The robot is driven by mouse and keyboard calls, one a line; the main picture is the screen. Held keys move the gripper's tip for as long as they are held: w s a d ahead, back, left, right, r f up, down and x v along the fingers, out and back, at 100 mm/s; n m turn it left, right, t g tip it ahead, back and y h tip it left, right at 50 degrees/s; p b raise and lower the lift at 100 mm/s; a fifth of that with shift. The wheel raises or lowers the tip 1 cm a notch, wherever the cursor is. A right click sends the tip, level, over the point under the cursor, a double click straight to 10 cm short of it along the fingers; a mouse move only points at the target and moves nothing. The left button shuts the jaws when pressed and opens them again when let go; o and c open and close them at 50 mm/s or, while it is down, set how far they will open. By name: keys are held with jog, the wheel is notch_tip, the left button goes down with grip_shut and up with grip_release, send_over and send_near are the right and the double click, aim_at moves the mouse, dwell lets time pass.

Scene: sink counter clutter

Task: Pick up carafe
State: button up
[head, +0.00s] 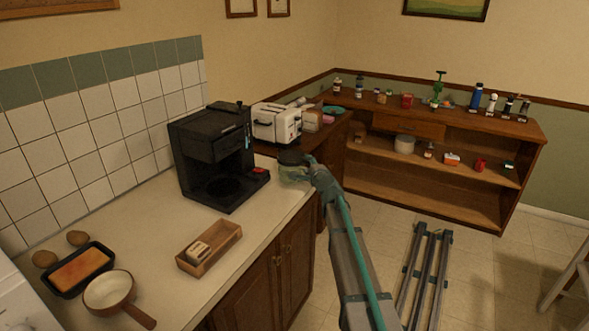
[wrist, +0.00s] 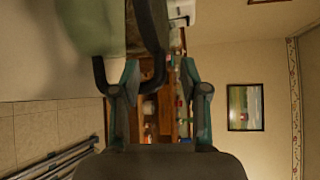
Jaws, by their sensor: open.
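The carafe (head: 294,172) has a dark lid and a greenish glass body. It stands at the right end of the counter, beside the black coffee maker. In the wrist view its glass body (wrist: 90,25) and black handle fill the upper left, very close to the camera. My gripper (head: 314,170) is at the carafe's right side. In the wrist view my gripper (wrist: 160,78) is open, with part of the black handle close to the left finger and reaching between the fingers. I cannot tell whether a finger touches it.
The coffee maker (head: 212,155) and white toaster (head: 276,123) stand near the carafe. A wooden tray (head: 228,233) with a small item, a pan (head: 108,292) and a loaf tin (head: 78,270) occupy the nearer counter. A cluttered wooden shelf (head: 430,140) stands behind.

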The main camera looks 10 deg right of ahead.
jog(key=shift+w+a, duration=0.15)
jog(key=shift+w, duration=0.7)
jog(key=shift+f, duration=0.1)
grip_shut()
